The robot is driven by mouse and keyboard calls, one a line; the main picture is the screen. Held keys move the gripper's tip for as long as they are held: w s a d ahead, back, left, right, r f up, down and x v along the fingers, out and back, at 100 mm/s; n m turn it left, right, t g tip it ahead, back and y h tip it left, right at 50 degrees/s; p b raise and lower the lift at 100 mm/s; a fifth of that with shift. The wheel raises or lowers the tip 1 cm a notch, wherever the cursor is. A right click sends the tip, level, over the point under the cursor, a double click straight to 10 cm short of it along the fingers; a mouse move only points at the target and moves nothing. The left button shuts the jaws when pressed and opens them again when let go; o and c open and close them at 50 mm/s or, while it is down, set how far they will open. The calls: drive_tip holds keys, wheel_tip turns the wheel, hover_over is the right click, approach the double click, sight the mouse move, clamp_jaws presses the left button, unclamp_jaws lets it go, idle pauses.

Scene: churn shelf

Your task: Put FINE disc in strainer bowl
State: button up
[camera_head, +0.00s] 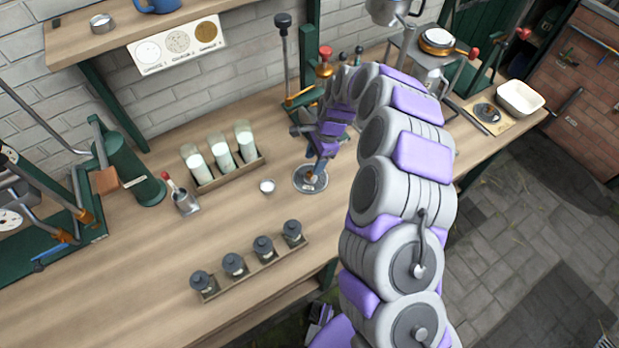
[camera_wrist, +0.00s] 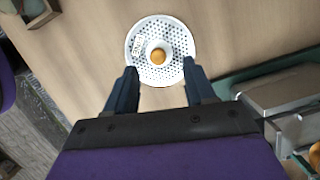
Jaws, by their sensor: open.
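A round, light metal perforated disc with an orange-brown knob (camera_wrist: 159,57) lies flat on the wooden bench; it also shows in the head view (camera_head: 311,182). In the head view my gripper (camera_head: 321,165) points down at the disc. A pan-like bowl (camera_head: 438,38) with a coppery rim sits on a stand at the back right; I cannot tell if it is the strainer bowl.
A white dish (camera_head: 520,97) and another disc (camera_head: 487,112) are on the right end. A rack of milk bottles (camera_head: 222,151), a small white cup (camera_head: 267,186) and a rack of dark-lidded jars (camera_head: 250,267) stand left. Levers rise behind my arm.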

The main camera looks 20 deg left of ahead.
sight(310, 173)
drive_tip(key=shift+s+d+f, duration=0.1)
drive_tip(key=shift+f, duration=0.2)
drive_tip(key=b+x, duration=0.1)
drive_tip(key=x, duration=0.3)
drive_tip(key=shift+f+b, duration=0.15)
drive_tip(key=shift+b, duration=0.15)
drive_tip(key=shift+f, duration=0.1)
drive_tip(key=c, duration=0.5)
clamp_jaws()
